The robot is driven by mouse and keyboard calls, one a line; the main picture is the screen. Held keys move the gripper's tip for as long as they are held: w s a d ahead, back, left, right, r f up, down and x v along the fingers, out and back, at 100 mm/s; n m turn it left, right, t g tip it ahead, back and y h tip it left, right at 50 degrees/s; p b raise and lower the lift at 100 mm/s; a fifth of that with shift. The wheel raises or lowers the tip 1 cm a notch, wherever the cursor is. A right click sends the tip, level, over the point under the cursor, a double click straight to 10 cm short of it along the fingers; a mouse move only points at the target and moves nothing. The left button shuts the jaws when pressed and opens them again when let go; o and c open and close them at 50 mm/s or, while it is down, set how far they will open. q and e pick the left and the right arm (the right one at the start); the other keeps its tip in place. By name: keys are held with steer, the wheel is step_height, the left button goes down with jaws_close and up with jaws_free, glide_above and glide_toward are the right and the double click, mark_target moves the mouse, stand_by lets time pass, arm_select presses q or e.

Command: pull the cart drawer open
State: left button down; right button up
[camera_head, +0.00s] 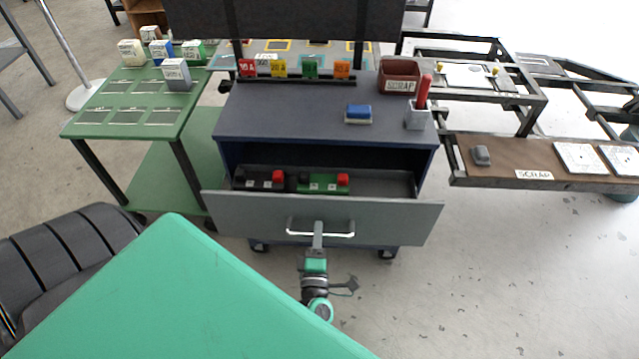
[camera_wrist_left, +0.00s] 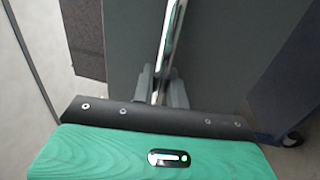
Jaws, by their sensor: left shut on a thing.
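The cart (camera_head: 300,118) is dark blue-grey and stands ahead of me. Its grey drawer (camera_head: 400,218) is pulled partway out, and its inside shows. In the drawer lie a black block with a red end (camera_head: 258,181) and a green block with a red end (camera_head: 325,184). My left gripper (camera_head: 318,232) is shut on the silver bar handle (camera_head: 340,236) at the middle of the drawer front. In the left wrist view the fingers (camera_wrist_left: 162,85) close around the shiny handle bar (camera_wrist_left: 170,45). My right gripper is not in view.
A green table (camera_head: 125,118) stands at the left, a brown scrap bench (camera_head: 540,160) at the right. A dark chair-like object (camera_head: 65,255) is at lower left.

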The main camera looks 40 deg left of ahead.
arm_select(q)
steer(key=shift+r+v, duration=0.2)
steer(key=shift+v, duration=0.9)
steer(key=shift+r+v, duration=0.25)
steer(key=shift+v, duration=0.9)
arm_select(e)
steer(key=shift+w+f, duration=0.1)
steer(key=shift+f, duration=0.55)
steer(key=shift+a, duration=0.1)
arm_select(q)
steer(key=c, duration=1.5)
jaws_free()
steer(key=v, duration=1.4)
steer(key=shift+w+d, duration=0.1)
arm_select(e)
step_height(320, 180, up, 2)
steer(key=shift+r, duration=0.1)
